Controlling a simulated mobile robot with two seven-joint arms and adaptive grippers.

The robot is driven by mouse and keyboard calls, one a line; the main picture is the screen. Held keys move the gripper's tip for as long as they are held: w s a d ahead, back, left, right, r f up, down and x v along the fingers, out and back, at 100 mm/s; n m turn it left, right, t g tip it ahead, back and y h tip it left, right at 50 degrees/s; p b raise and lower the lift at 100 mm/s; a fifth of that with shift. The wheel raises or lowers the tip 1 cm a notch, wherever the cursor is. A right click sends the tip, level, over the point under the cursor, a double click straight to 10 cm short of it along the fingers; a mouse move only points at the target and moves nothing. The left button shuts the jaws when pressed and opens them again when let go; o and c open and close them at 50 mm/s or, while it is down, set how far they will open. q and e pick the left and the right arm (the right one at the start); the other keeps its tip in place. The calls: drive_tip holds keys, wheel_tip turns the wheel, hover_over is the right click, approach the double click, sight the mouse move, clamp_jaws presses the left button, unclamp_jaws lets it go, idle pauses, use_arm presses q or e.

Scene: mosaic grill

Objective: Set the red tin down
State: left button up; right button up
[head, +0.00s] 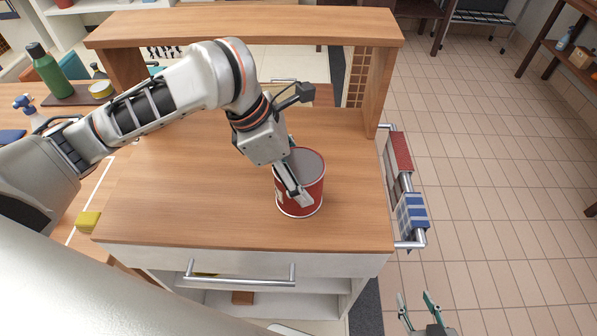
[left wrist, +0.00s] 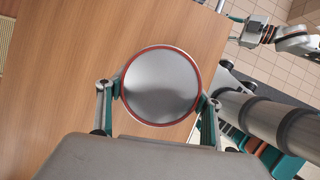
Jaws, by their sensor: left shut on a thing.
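The red tin (head: 313,189) is upright at the right part of the wooden counter top (head: 190,195). Its base looks to be at the counter surface, but I cannot tell if it touches. My left gripper (head: 291,180) is shut on the tin, with a finger along its side. In the left wrist view the tin's round grey top with a red rim (left wrist: 160,87) sits between the two fingers. My right gripper (head: 418,304) is low at the right, over the floor and away from the counter, with its fingers apart and nothing between them.
A raised wooden shelf (head: 245,24) spans the back of the counter. A rail with a red towel (head: 400,151) and a blue checked towel (head: 412,211) runs along the right side. A yellow sponge (head: 88,221) lies at the left. The counter's front middle is clear.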

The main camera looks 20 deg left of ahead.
use_arm(q)
drive_tip(key=o, duration=1.1)
drive_tip(key=shift+f, duration=0.1)
drive_tip(key=o, duration=0.4)
drive_tip(key=shift+c, duration=0.2)
drive_tip(key=p+v, duration=0.1)
drive_tip(key=v, duration=1)
drive_tip(key=shift+w+p, duration=0.1)
drive_tip(key=shift+p, duration=0.3)
drive_tip(key=shift+a+r, duration=0.2)
drive_tip(key=shift+r, duration=0.5)
drive_tip(key=shift+s+f, duration=0.1)
drive_tip(key=shift+s, duration=0.2)
